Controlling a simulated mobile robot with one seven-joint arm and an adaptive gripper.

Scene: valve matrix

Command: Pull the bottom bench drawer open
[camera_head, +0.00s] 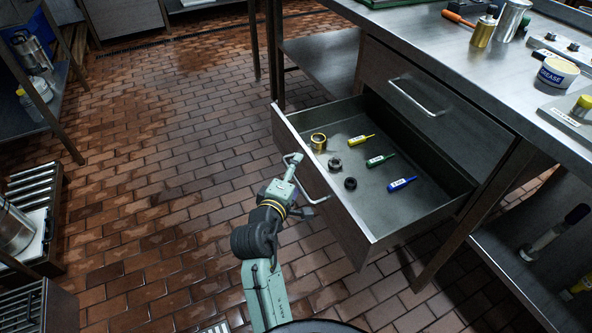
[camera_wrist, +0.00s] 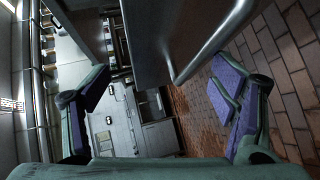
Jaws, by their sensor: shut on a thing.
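The bottom bench drawer (camera_head: 360,225) is pulled well out from under the bench in the head view. Its inside shows fully. Its bar handle (camera_head: 318,201) is on the front face. My gripper (camera_head: 292,172) is at this handle, outside the drawer front, and is shut on it. The exact contact of the fingertips on the bar is hard to see.
The drawer holds a brass ring (camera_head: 318,142), dark rings and several coloured tubes. The upper drawer (camera_head: 405,85) is shut. The bench top (camera_head: 470,62) carries a grease tub (camera_head: 557,71) and tools. A shelf (camera_head: 50,90) stands at the left. The tiled floor (camera_head: 170,170) between is clear.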

